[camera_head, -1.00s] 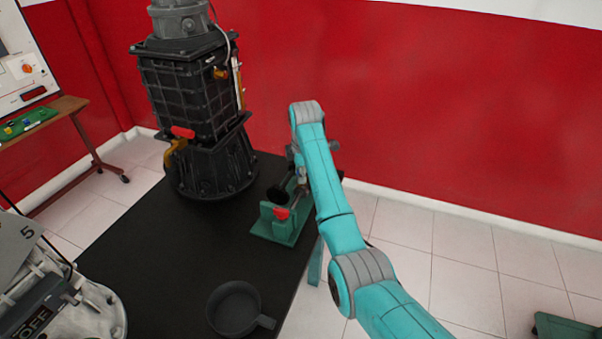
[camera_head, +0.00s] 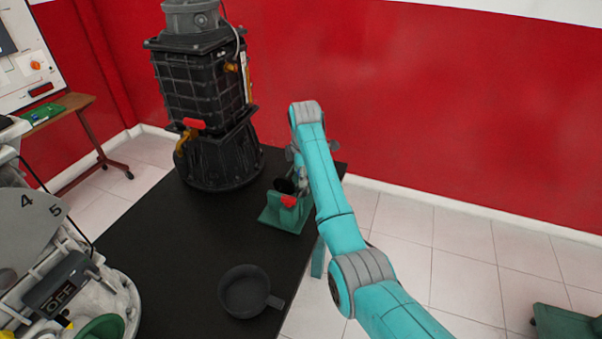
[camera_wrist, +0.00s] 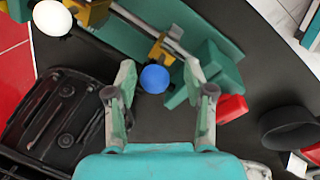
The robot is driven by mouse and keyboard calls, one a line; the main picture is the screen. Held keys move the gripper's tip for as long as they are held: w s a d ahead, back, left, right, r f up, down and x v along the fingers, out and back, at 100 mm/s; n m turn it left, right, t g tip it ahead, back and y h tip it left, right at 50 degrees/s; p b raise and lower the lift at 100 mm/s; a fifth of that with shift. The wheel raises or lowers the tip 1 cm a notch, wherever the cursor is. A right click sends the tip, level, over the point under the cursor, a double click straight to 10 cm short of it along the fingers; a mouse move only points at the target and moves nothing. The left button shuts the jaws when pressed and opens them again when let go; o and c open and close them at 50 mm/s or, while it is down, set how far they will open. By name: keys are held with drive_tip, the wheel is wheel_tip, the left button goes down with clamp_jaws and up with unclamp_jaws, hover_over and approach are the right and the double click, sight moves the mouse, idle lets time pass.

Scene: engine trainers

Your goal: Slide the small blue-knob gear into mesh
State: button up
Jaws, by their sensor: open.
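The blue knob (camera_wrist: 154,79) is a small ball beside a yellow bracket (camera_wrist: 161,50) on the green fixture (camera_wrist: 150,25) in the wrist view. My gripper (camera_wrist: 160,72) is open, its two fingers on either side of the blue knob with a gap on each side. A white knob (camera_wrist: 52,18) stands at the upper left of the fixture. The gear itself and its teeth cannot be made out. In the head view the green fixture (camera_head: 283,218) stands at the table's right edge, and my arm hides part of it and most of the gripper.
A red handle (camera_head: 289,201) is at the fixture's front. A large black engine unit (camera_head: 218,150) stands behind left on the black table (camera_head: 190,255). A dark pan (camera_head: 245,292) lies near the front. A grey trainer (camera_head: 70,275) fills the left.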

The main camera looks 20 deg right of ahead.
wheel_tip(320, 180, up, 7)
drive_tip(key=s, duration=0.1)
drive_tip(key=shift+s+r, duration=0.2)
idle(0.6)
